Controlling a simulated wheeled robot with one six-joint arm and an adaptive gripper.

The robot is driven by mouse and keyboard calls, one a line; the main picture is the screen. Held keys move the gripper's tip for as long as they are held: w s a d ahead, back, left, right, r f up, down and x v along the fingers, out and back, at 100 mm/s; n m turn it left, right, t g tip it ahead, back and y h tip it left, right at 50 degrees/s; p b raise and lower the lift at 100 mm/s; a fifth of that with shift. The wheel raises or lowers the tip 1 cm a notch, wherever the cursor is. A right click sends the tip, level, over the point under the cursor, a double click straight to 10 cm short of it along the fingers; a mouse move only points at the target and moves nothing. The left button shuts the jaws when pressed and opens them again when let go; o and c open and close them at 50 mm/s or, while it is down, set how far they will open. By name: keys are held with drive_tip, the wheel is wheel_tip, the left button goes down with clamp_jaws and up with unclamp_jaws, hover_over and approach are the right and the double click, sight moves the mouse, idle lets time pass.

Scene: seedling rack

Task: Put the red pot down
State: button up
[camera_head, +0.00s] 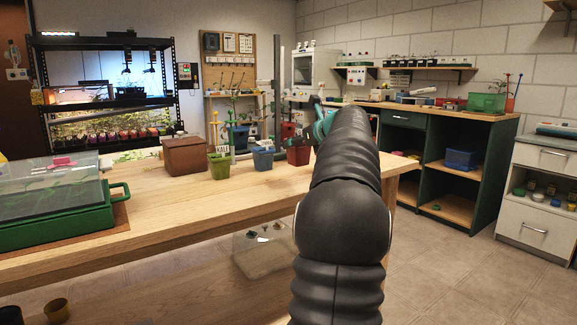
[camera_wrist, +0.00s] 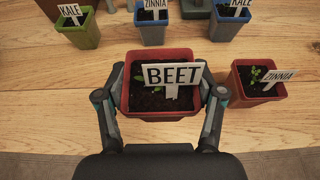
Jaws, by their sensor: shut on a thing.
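The red pot labelled BEET (camera_wrist: 160,104) sits between the two fingers of my gripper (camera_wrist: 161,100) in the wrist view, with dark soil and small green leaves. The fingers press its left and right sides. It looks upright and larger than the pots around it, so nearer the camera; its base and any gap to the wooden table (camera_wrist: 40,125) are hidden. A second red pot, labelled ZINNIA (camera_wrist: 254,88), stands close to its right. In the head view a red pot (camera_head: 298,153) shows left of my arm; I cannot tell which one it is. My gripper there is mostly hidden behind my arm.
A green KALE pot (camera_wrist: 85,34), a blue ZINNIA pot (camera_wrist: 152,31) and another KALE pot (camera_wrist: 229,26) stand behind in the wrist view. A brown box (camera_head: 185,156) and a green-based propagator (camera_head: 50,222) are on the table at left. Bare wood lies in front of the pots.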

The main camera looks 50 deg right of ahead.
drive_tip(key=w+f, duration=0.1)
drive_tip(key=w+a+f, duration=0.1)
drive_tip(key=w, duration=0.1)
drive_tip(key=shift+w, duration=0.15)
drive_tip(key=shift+f+b, duration=0.85)
drive_tip(key=shift+f, duration=1.15)
drive_tip(key=shift+f, duration=0.1)
drive_tip(key=o, duration=1.2)
drive_tip(key=shift+r, duration=0.2)
drive_tip(key=v, duration=1.2)
